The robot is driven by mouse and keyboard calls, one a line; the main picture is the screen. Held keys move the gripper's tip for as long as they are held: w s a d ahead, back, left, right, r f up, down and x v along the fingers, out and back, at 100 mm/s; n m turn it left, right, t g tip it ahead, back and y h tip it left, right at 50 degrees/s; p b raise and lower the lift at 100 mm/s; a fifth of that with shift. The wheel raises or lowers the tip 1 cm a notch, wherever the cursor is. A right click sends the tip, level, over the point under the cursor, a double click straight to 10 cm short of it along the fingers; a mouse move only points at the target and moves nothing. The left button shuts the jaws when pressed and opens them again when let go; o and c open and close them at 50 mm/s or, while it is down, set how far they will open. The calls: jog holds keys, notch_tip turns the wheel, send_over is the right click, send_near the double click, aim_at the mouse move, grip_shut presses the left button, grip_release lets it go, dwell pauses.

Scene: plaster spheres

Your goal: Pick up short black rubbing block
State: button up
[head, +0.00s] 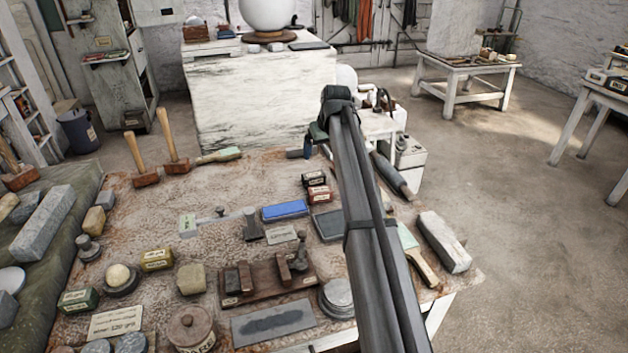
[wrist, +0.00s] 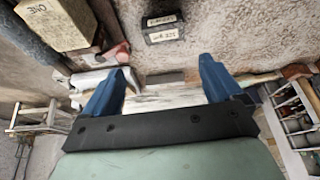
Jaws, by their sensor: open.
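A short black block (head: 314,179) with pale labels lies on the stained workbench (head: 150,205), right of its middle at the back. A labelled black block, seemingly the same one, shows at the top middle of the wrist view (wrist: 163,30). My gripper (wrist: 163,78) is open, its two blue fingers spread with nothing held between them. The black block appears beyond the fingertips, apart from them. In the head view my gripper (head: 312,143) is beyond the block, above the bench's far edge, and my arm hides part of it.
A reddish-brown labelled block (head: 320,196) sits just in front of the black one. A blue block (head: 285,210) and a dark flat stone (head: 328,225) lie close by. Wooden mallets (head: 172,150) stand at the back left. A pale stone block (head: 443,241) lies at the right edge.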

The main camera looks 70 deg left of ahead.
send_near(314, 174)
jog(key=x, duration=0.4)
jog(key=shift+a+f, duration=0.25)
jog(key=shift+f, duration=0.05)
jog(key=shift+d+x, duration=0.1)
jog(key=shift+x, duration=1.25)
jog(key=shift+d+x, duration=0.15)
jog(key=shift+x, duration=1.2)
jog(key=shift+c, duration=0.3)
jog(key=c, duration=0.9)
jog(key=shift+o, duration=0.2)
notch_tip(314, 174, up, 10)
jog(key=shift+f, duration=0.1)
